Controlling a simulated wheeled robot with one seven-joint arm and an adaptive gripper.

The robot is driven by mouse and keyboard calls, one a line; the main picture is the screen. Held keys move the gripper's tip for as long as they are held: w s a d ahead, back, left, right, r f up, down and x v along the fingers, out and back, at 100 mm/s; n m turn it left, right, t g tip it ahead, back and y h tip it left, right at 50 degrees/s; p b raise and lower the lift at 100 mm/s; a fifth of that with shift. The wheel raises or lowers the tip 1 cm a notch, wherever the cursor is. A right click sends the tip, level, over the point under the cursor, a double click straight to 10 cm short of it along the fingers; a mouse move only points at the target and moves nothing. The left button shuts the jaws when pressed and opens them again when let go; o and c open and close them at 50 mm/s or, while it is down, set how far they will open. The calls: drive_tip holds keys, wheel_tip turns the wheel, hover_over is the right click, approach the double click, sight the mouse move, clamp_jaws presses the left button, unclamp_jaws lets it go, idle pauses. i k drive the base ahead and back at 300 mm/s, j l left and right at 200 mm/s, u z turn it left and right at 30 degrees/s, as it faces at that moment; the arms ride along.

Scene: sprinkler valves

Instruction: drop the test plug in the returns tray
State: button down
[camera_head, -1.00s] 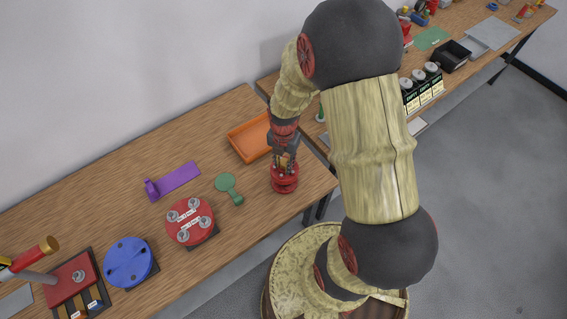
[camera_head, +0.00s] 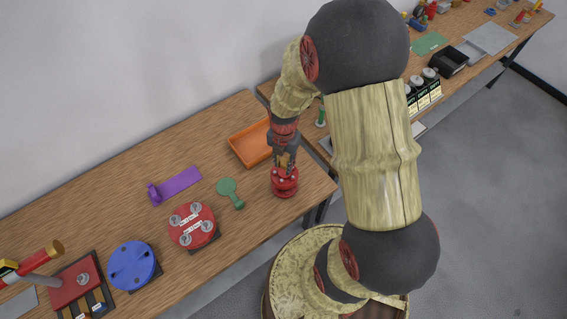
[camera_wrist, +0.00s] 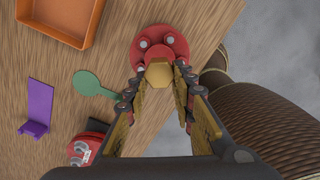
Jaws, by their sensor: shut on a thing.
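The test plug, a brass-coloured hex piece (camera_wrist: 160,72), is between my gripper's fingertips (camera_wrist: 161,84) in the wrist view. My gripper is shut on it; it also shows in the head view (camera_head: 285,160). Directly below or behind the plug is a red round flanged fitting (camera_wrist: 176,43) with bolts, standing near the table's right end (camera_head: 285,186). I cannot tell whether the plug still touches the fitting. The orange tray (camera_wrist: 42,22), which looks like the returns tray, lies just behind my gripper in the head view (camera_head: 237,150). It looks empty where visible; my gripper hides part of its right side.
A green paddle-shaped piece (camera_head: 227,187) lies left of the fitting. A red bolted disc (camera_head: 191,226), a blue disc (camera_head: 131,266) and a purple bracket (camera_head: 180,182) are further left. A second table (camera_head: 467,32) holds a black bin (camera_head: 449,60) and several other items.

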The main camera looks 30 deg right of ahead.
sight(261, 144)
drive_tip(key=k, duration=1)
